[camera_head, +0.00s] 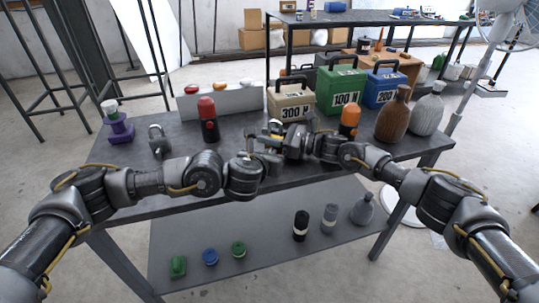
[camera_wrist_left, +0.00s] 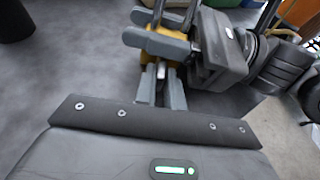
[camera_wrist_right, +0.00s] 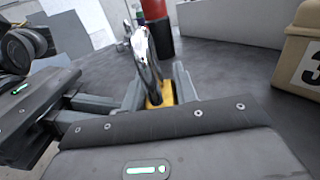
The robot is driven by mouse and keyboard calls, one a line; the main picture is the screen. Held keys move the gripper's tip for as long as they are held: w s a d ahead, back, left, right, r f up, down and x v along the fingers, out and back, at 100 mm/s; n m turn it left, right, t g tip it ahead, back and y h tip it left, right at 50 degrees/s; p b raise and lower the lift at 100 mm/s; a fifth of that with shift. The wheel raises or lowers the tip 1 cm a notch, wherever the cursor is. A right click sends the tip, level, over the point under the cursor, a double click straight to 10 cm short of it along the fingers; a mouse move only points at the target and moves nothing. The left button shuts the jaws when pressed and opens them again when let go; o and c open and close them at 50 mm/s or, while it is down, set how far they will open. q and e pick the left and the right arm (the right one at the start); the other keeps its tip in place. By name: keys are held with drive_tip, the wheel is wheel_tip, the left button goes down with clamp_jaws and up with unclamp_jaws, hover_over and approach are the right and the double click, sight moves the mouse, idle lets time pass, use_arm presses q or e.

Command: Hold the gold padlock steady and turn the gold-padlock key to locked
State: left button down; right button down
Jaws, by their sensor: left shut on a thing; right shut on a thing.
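The gold padlock (camera_wrist_right: 160,93) has a shiny chrome shackle (camera_wrist_right: 147,55) that stands up in the right wrist view. My right gripper (camera_head: 283,140) is shut on its body. Part of the gold body (camera_wrist_left: 150,57) also shows in the left wrist view, behind the right gripper's fingers. My left gripper (camera_head: 262,152) is just below and left of the right one. It is shut on a small silvery piece (camera_wrist_left: 162,72) at the padlock, which seems to be the key. The key is mostly hidden by the fingers, and its turn angle cannot be told.
A red-topped bottle (camera_head: 207,121) and a grey button box (camera_head: 231,101) stand behind the grippers. A beige box (camera_head: 291,94) and an orange-topped bottle (camera_head: 349,121) stand close to the right arm. A grey padlock (camera_head: 158,143) is at the left. The table's left front is clear.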

drive_tip(key=shift+f, duration=0.2)
use_arm(q)
drive_tip(key=c, duration=1.8)
unclamp_jaws()
drive_tip(key=shift+o, duration=0.2)
drive_tip(key=v, duration=0.7)
drive_tip(key=shift+d, duration=0.2)
drive_tip(key=shift+s+d+r, duration=0.1)
drive_tip(key=shift+s+r, duration=0.15)
drive_tip(key=shift+s, duration=0.2)
drive_tip(key=shift+s+r, duration=0.25)
drive_tip(key=shift+s, duration=0.2)
drive_tip(key=shift+s+a, duration=0.3)
drive_tip(key=shift+a, duration=0.2)
drive_tip(key=shift+v, duration=1.25)
